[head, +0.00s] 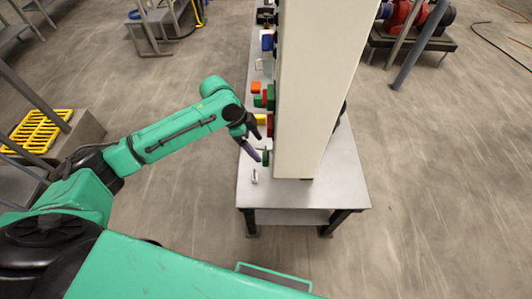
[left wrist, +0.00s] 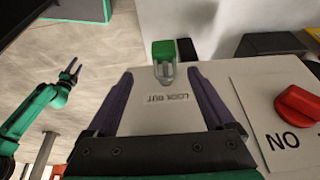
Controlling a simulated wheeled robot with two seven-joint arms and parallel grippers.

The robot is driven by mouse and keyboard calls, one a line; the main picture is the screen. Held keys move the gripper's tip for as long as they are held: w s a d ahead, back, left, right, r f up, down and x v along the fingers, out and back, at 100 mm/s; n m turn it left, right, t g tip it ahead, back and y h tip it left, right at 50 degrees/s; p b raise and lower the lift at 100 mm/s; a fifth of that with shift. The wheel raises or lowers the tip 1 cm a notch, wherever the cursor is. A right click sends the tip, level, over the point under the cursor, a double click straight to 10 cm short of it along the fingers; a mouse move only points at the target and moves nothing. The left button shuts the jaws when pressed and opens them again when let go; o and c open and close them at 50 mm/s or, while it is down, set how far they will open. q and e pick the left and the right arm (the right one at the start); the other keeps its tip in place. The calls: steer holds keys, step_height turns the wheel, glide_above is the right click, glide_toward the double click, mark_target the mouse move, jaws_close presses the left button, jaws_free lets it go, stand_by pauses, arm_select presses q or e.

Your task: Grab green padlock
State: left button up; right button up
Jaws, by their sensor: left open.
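The green padlock (left wrist: 163,49) shows in the left wrist view, with a green body and a greyish, glassy-looking part below it. It stands against a pale panel, above the upside-down "LOCK OUT" label (left wrist: 168,98). My left gripper (left wrist: 160,75) is open; its two dark fingers lie either side of the padlock's line, and the padlock sits just beyond the tips, not gripped. In the head view my left gripper (head: 255,145) is beside a small green piece (head: 265,157) at the panel's near end. My right gripper (left wrist: 74,68) shows small in the left wrist view, fingers apart and empty.
A tall pale column (head: 318,90) stands on a grey table (head: 335,190) just right of my left gripper. Several coloured pieces, including a red block (head: 268,127), line its left side. A red knob (left wrist: 297,103) sits right in the left wrist view.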

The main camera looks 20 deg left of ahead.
mark_target(265, 156)
arm_select(q)
steer(key=f, duration=0.1)
steer(key=w+f, duration=0.1)
steer(key=shift+d+f+p, duration=0.25)
steer(key=shift+f+p, duration=0.05)
steer(key=shift+f, duration=0.05)
steer(key=p+x, duration=0.1)
steer(key=x, duration=0.3)
steer(key=shift+d+f+p, duration=0.3)
steer(key=shift+f, duration=0.2)
steer(key=shift+a, duration=0.1)
steer(key=shift+c, duration=0.3)
jaws_close()
arm_select(e)
steer(key=shift+w+r, duration=0.25)
steer(key=shift+r, duration=0.35)
steer(key=shift+w+r, duration=0.25)
steer(key=shift+r, duration=0.35)
